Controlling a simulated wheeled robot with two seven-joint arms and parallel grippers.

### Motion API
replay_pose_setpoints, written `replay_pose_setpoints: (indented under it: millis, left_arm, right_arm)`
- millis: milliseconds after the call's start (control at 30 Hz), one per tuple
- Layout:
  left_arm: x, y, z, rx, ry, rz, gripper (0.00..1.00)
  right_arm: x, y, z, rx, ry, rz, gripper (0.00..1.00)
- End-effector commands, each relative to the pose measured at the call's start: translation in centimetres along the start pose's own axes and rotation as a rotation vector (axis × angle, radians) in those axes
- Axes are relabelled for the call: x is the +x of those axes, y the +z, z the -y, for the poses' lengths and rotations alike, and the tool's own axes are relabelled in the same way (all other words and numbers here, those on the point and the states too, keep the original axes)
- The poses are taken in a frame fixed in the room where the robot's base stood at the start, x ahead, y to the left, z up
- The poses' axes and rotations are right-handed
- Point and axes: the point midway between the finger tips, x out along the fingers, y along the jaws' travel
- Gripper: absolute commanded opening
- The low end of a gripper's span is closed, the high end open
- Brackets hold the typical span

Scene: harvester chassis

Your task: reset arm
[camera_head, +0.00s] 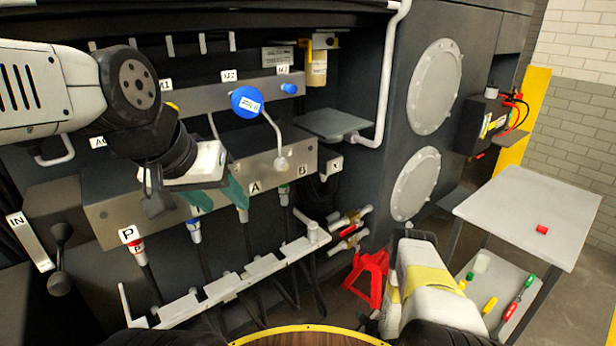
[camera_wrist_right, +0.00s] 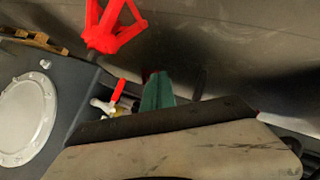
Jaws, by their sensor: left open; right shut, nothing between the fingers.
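My left arm comes in from the left in the head view. Its left gripper (camera_head: 216,196) has teal fingers set apart and points down in front of the metal connector panel (camera_head: 275,165), near the labels P and A. I see nothing held in it, and I cannot tell whether a finger touches a hose fitting. My right arm (camera_head: 425,285) is low at the bottom right of the head view. The right gripper (camera_wrist_right: 157,92) shows teal fingers closed together in the right wrist view, with nothing between them.
Hoses with fittings hang below the panel, above a white rail (camera_head: 225,286). A blue round cap (camera_head: 247,102) stands in front of the panel. A red jack stand (camera_head: 367,278) is beside my right arm. A grey table (camera_head: 530,215) with a red block (camera_head: 542,229) stands at right.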

Motion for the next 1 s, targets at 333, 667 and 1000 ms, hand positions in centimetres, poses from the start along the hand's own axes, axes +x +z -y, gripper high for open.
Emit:
replay_pose_setpoints:
  millis: [333,667,1000]
  left_arm:
    - [0.0,0.0,0.0,0.000,0.000,0.000,0.49]
    - [0.0,0.0,0.0,0.000,0.000,0.000,0.49]
    - [0.0,0.0,0.0,0.000,0.000,0.000,0.49]
  right_arm:
    - [0.0,-3.2,-5.7,0.028,0.009,0.036,0.00]
    - [-2.1,-10.4,-16.0,0.105,0.029,0.099,0.00]
    - [-12.1,-23.6,-28.2,0.278,0.042,0.180,0.00]
